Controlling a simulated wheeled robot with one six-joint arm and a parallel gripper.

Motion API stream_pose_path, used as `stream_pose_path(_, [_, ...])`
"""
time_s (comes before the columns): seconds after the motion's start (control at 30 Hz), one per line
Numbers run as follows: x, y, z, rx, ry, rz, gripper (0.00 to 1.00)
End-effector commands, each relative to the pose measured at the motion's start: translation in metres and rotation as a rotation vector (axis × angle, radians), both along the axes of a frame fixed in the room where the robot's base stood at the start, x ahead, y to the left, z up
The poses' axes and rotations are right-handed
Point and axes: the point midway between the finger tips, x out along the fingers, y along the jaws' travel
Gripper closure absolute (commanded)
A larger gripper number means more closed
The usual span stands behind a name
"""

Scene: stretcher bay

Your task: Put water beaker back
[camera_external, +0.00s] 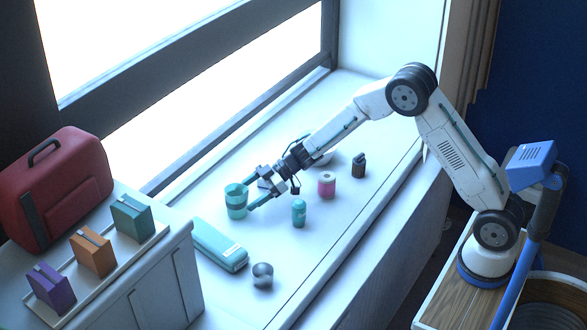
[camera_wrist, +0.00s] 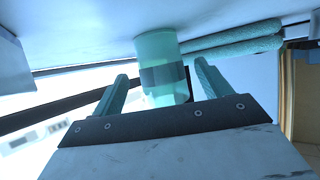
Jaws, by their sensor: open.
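The water beaker (camera_external: 236,201), a translucent teal cup with a darker band, stands upright on the white window sill. My gripper (camera_external: 251,195) is open and low over the sill, just right of the beaker, with its fingers pointing at it. In the wrist view the beaker (camera_wrist: 162,62) shows between the two teal fingers, with a finger on each side. I cannot tell whether either finger touches it. Its far side is hidden.
A teal case (camera_external: 219,244) and a small metal cup (camera_external: 262,275) lie in front. A teal bottle (camera_external: 298,213), a pink jar (camera_external: 326,186) and a dark bottle (camera_external: 358,165) stand right. A red case (camera_external: 60,185) and several coloured boxes sit on the left cabinet (camera_external: 150,285).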

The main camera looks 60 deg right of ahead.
Motion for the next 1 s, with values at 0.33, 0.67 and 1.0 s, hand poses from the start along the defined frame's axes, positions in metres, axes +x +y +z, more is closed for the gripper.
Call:
stream_pose_path(0.33, [-0.020,-0.032,0.018,0.000,0.000,0.000,0.23])
stream_pose_path(0.67, [-0.014,-0.047,0.048,-0.054,-0.047,-0.100,0.23])
stream_pose_path(1.0, [-0.071,-0.159,0.179,-0.344,-0.083,-0.689,0.23])
